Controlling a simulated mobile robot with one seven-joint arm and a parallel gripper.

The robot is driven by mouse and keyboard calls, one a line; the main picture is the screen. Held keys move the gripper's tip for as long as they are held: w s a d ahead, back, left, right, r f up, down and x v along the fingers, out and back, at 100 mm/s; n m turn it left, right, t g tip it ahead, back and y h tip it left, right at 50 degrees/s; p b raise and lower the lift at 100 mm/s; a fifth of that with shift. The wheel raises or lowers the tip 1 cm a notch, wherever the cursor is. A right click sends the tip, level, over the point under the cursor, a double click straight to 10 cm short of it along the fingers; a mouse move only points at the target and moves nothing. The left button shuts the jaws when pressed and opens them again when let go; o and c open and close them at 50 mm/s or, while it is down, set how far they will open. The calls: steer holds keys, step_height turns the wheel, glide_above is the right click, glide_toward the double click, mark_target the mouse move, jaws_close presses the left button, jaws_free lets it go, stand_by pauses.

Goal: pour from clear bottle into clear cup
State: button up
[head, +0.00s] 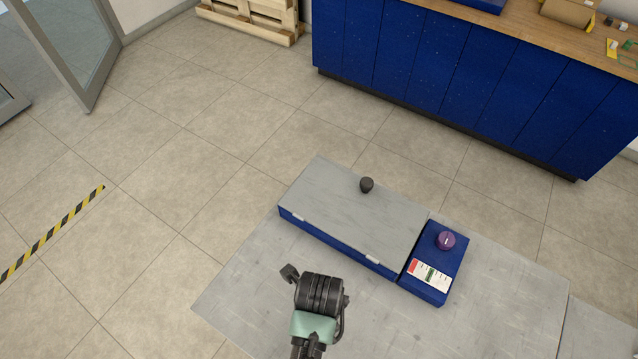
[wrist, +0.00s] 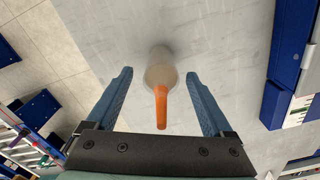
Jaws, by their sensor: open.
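A pale translucent bottle (wrist: 160,60) with a long orange nozzle (wrist: 161,106) shows in the wrist view. It stands on the grey tabletop. My gripper (wrist: 158,76) is open, with one blue finger to each side of the bottle and gaps on both sides. I cannot tell any contact between the fingers and the bottle. In the head view my wrist (head: 320,294) is over the near part of the table, and the bottle and fingers are hidden. I cannot make out a clear cup in either view.
A blue box with a grey top (head: 350,215) and dark knob (head: 366,184) sits on the grey table (head: 490,305). Beside it is a small blue control box (head: 447,268) with a purple knob (head: 446,240). A blue cabinet (head: 460,75) stands beyond. The table's right part is clear.

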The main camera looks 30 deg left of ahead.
steer(key=shift+f, duration=0.9)
jaws_close()
